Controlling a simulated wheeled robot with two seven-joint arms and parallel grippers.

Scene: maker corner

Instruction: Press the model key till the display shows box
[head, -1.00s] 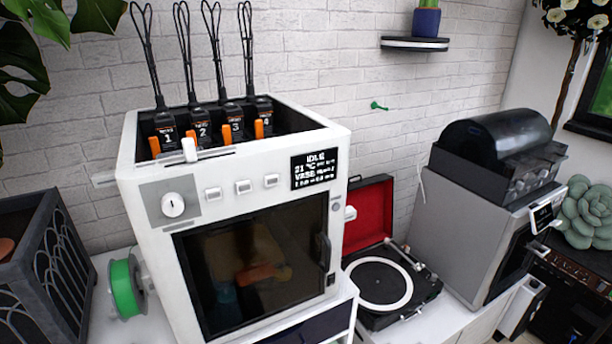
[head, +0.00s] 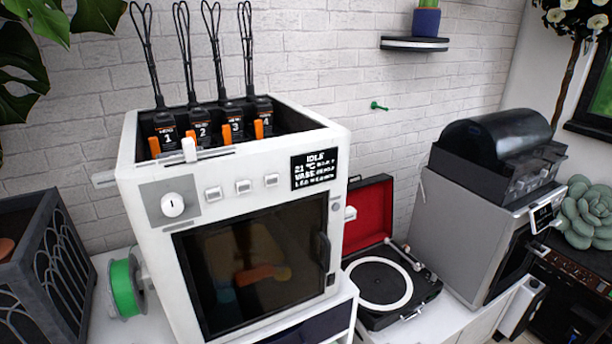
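A white 3D printer (head: 155,225) stands left of centre in the head view. Its small black display (head: 318,170) at the upper right of the front reads IDLE, 21 °C, then VASE; the smaller text is too blurred to read. Three small white keys (head: 243,187) sit in a row left of the display; I cannot read which is the model key. A round white knob (head: 173,205) is left of them. Behind the dark door window (head: 250,270) an orange shape shows dimly. Neither gripper is in view.
Several numbered black filament units stand in the printer's top. A green spool (head: 124,287) hangs at its left side, beside a dark crate (head: 42,270). A record player (head: 378,284) and a grey machine (head: 455,240) stand to the right. Nothing blocks the front panel.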

